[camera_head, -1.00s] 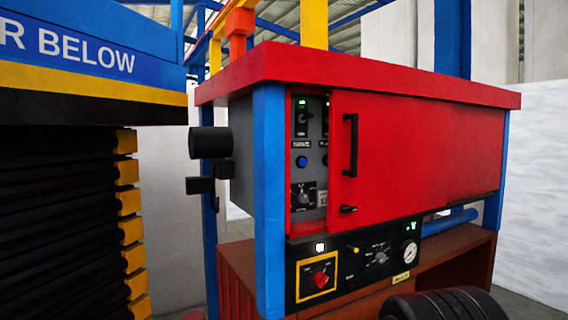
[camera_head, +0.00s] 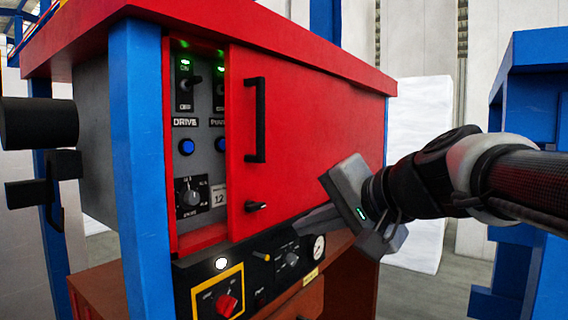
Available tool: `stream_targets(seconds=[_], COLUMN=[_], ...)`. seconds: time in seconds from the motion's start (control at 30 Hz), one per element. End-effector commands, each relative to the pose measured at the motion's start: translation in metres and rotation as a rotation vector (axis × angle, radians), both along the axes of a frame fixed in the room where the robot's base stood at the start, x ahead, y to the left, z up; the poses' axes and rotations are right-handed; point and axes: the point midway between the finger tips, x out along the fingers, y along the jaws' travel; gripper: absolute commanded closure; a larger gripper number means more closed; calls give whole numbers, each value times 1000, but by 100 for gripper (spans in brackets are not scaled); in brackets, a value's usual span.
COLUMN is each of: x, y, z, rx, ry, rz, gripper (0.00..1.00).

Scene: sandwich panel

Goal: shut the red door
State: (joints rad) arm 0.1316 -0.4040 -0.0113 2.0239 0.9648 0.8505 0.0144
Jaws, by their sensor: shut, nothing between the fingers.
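The red door (camera_head: 305,130) is on the front of a red-topped cabinet and stands partly open. A strip of grey control panel (camera_head: 200,130) shows between its left edge and the blue left post. I cannot tell whether the door slides or swings. A black upright handle (camera_head: 256,120) and a small black latch (camera_head: 256,206) are near the door's left edge. My gripper (camera_head: 275,232) is at the door's lower right, its fingers pointing left in front of the lower edge. It is shut and empty, apart from the handle. Whether it touches the door is unclear.
The exposed panel has switches, blue buttons and a dial. Below the door is a black panel (camera_head: 258,272) with a red knob (camera_head: 226,305) and a gauge (camera_head: 318,248). A blue post (camera_head: 145,180) stands left, and a blue frame (camera_head: 540,100) stands at right.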

Motion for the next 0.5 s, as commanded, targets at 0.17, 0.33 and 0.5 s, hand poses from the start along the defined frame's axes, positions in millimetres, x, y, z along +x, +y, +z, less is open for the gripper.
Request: stream_targets(seconds=[0.17,0.33,0.5], x=[65,85,98], y=[-11,-22,-16], z=[77,117,126], rx=[371,545,574], ry=[-116,-164,-170], rz=[-87,-111,-112], gripper=[100,100,100])
